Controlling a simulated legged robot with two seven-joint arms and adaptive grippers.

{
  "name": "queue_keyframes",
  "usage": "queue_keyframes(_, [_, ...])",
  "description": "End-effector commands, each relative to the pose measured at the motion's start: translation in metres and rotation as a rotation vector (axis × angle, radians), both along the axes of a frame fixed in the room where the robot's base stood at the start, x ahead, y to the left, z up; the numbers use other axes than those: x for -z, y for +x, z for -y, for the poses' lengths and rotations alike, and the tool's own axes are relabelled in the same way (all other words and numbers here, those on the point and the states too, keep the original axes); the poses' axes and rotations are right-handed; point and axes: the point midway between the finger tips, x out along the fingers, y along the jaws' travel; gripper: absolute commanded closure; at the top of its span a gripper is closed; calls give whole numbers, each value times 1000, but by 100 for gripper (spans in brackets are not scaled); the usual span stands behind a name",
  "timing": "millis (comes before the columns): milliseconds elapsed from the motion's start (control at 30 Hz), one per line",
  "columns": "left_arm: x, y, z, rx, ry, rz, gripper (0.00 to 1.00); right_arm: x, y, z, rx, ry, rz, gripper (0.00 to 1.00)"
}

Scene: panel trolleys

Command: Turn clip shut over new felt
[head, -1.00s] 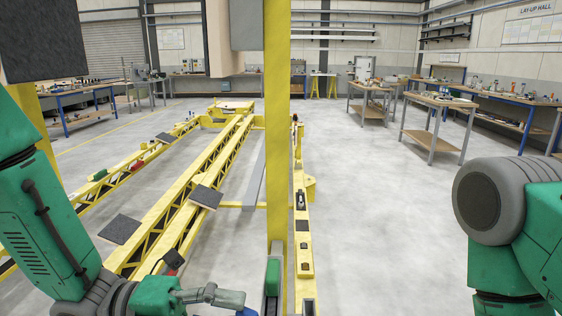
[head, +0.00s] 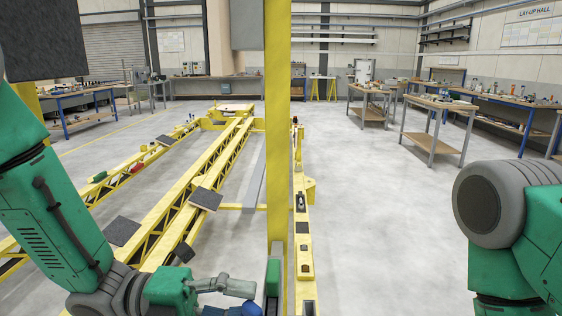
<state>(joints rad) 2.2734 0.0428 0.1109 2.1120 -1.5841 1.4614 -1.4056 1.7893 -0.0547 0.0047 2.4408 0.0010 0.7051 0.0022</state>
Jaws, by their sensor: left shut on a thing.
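My left gripper (head: 240,298) is low in the head view, beside the foot of the yellow upright. Its grey fingers are shut on a blue part (head: 252,309) at the bottom edge, mostly cut off by the frame. I cannot tell whether this blue part is the clip's handle. A green piece with a pale side (head: 272,277) stands just right of the fingertips, against the upright. Dark felt-like pads lie on the yellow frame, one at left (head: 122,231) and one nearer the middle (head: 206,198). My right arm shows at the right, but its gripper is out of frame.
The yellow upright (head: 277,130) cuts through the middle of the view. A dark panel (head: 42,40) hangs at the top left. Clear floor (head: 390,210) lies at right, with workbenches (head: 437,105) beyond.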

Motion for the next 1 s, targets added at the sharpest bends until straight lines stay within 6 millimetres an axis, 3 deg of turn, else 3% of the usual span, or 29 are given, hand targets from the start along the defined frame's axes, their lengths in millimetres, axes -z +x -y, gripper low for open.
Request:
queue_keyframes(733, [3, 7, 8, -4, 10, 0, 95, 3, 0, 0, 0, 0, 0, 60])
queue_keyframes(767, [3, 8, 9, -5, 11, 0, 68, 3, 0, 0, 0, 0, 0, 60])
queue_keyframes(800, [3, 8, 9, -4, 11, 0, 54, 3, 0, 0, 0, 0, 0, 60])
queue_keyframes(1000, [1, 6, 10, -2, 8, 2, 52, 3, 0, 0, 0, 0, 0, 60])
